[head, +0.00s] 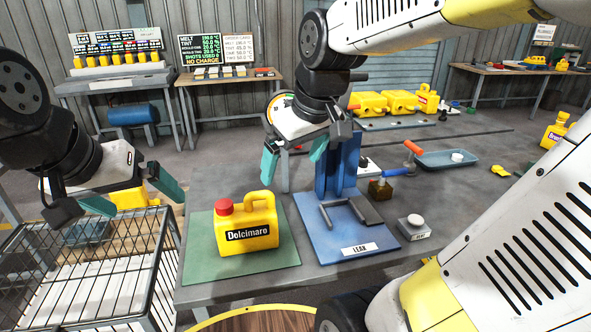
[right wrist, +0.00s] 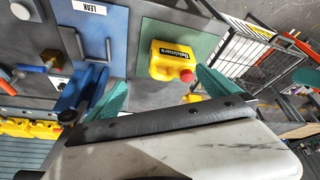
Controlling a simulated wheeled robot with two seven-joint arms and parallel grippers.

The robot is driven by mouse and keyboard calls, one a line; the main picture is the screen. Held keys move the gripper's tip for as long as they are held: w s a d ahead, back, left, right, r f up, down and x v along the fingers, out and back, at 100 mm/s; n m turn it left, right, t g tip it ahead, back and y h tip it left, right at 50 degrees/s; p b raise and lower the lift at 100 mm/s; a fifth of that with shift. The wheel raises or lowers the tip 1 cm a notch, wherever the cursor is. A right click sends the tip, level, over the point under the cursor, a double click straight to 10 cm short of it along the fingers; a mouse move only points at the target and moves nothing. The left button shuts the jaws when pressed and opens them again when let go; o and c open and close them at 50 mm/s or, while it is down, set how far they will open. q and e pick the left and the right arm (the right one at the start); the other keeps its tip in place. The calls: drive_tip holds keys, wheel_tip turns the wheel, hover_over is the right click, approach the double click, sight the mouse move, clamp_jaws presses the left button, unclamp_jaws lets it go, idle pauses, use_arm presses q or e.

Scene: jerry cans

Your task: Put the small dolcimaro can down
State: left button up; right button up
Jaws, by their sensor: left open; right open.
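The small yellow Dolcimaro can (head: 247,225) with a red cap stands upright on the green mat (head: 200,262) on the table. It also shows in the right wrist view (right wrist: 172,58), between and beyond the fingers. My right gripper (head: 294,158) is open and empty, above and behind the can, apart from it. Its teal fingers also frame the right wrist view (right wrist: 160,95). My left gripper (head: 132,195) is open and empty over the wire basket, left of the can.
A blue LEAK stand (head: 378,247) is right of the green mat, with a grey button box (head: 414,228) beside it. The wire basket (head: 160,275) adjoins the table's left edge. A blue tray (head: 436,163) and an orange-handled tool (head: 412,148) lie farther back.

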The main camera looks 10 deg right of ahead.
drive_tip(key=s+d+m+t, duration=0.1)
drive_tip(key=s+m, duration=0.3)
drive_tip(key=s, duration=0.2)
drive_tip(key=shift+s+d+m+t+y, duration=0.2)
drive_tip(key=shift+d+m+t+y, duration=0.1)
drive_tip(key=shift+m+t, duration=0.1)
idle(0.7)
